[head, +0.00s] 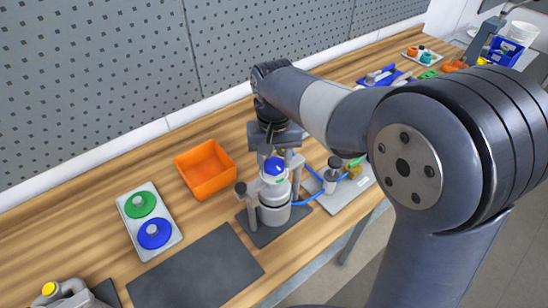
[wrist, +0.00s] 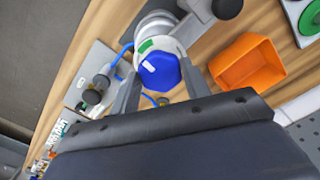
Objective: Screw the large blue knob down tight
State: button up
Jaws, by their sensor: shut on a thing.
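A large blue knob (head: 274,167) sits on top of the white and grey drum unit (head: 275,212), and it also shows in the wrist view (wrist: 161,73). It has a white mark on its top, and a green mark shows on the white body beside it. My gripper (head: 276,163) points down from above, with one finger on each side of the blue knob, shut on it. In the wrist view the knob lies between the two grey fingers. The threads under the knob are hidden, so how far down it sits cannot be told.
A light tray (head: 126,217) holds a green disc (head: 140,205) and a blue disc (head: 154,234). An orange bin (head: 205,168) stands behind the drum unit. A dark mat (head: 196,270) lies in front. A blue hose (head: 313,196) runs to a small fixture on the right.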

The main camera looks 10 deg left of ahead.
aim_at(274, 164)
jog(key=shift+w+r, duration=0.1)
jog(key=shift+r, duration=0.15)
jog(key=o, duration=0.6)
jog(key=shift+c, duration=0.2)
jog(key=o, duration=0.4)
jog(key=shift+f, duration=0.15)
jog(key=shift+o, duration=0.2)
notch_tip(274, 164, up, 11)
jog(key=b, duration=0.1)
jog(key=shift+b, duration=0.3)
jog(key=shift+f, duration=0.1)
notch_tip(274, 164, down, 11)
jog(key=shift+f+p, duration=0.1)
jog(key=shift+p, duration=0.7)
